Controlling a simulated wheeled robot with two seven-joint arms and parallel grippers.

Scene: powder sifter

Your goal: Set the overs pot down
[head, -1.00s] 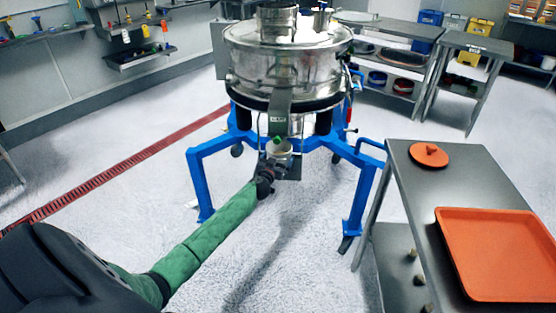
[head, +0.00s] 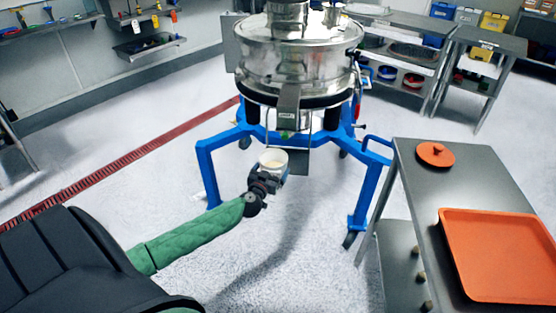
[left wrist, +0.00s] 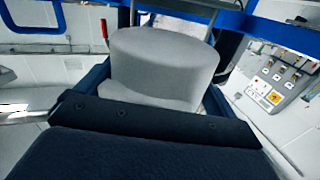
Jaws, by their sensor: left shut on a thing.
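The overs pot (head: 274,160) is a small pale grey pot with an open top, held upright in front of the sifter. My left gripper (head: 266,181) is shut on it, and the pot also fills the middle of the left wrist view (left wrist: 165,65) between the dark fingers. The pot is in the air, clear of the sifter's spout (head: 288,105). The steel sifter (head: 295,60) stands on a blue frame (head: 205,165) behind it. My right gripper is not in view.
A steel table (head: 420,185) at the right carries an orange tray (head: 500,215) and an orange round lid (head: 436,154). Steel benches with bins stand at the back right.

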